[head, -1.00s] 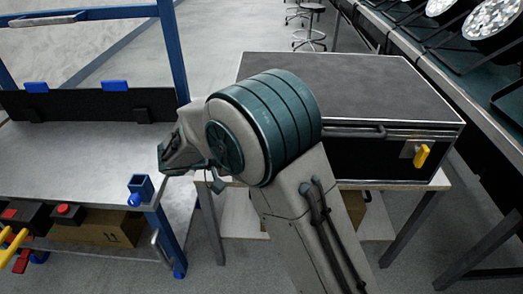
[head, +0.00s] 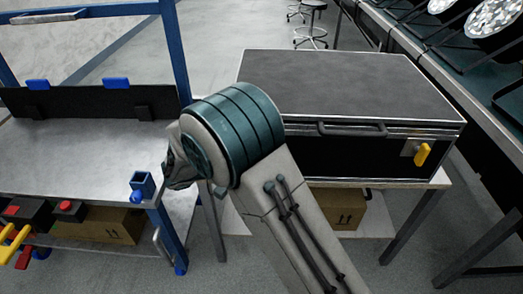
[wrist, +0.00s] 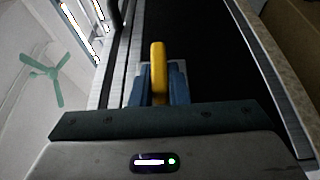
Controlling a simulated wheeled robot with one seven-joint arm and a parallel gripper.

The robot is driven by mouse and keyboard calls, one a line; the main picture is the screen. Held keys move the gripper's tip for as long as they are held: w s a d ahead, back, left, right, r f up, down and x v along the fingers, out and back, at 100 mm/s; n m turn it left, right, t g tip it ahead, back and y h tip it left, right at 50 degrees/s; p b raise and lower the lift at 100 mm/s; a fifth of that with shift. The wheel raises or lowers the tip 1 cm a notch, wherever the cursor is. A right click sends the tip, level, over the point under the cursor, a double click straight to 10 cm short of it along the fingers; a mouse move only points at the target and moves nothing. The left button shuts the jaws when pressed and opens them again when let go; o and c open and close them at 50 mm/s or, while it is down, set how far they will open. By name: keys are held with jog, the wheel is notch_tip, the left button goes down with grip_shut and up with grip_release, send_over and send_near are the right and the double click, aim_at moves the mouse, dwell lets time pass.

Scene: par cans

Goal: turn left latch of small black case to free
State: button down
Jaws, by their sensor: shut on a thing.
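The small black case (head: 350,88) lies closed on a table, its front face towards me. Its right latch (head: 422,154) has a yellow lever, slightly tilted. The left part of the case front is hidden behind my arm in the head view, so the left latch does not show there. In the wrist view a yellow latch lever (wrist: 158,62) stands out against the black case front. My gripper (wrist: 160,82) is shut on this lever, its blue fingers on either side of it. The lever's tip sticks out beyond the fingers.
A metal workbench (head: 70,160) with blue posts stands close on the left. A cardboard box (head: 335,208) sits below the case's table. A rack with par cans (head: 493,20) runs along the right. Open floor lies behind.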

jog(key=c, duration=1.4)
grip_release()
jog(key=p+v, duration=0.2)
jog(key=v, duration=1.2)
jog(key=shift+w+d+r, duration=0.1)
jog(key=shift+w, duration=0.05)
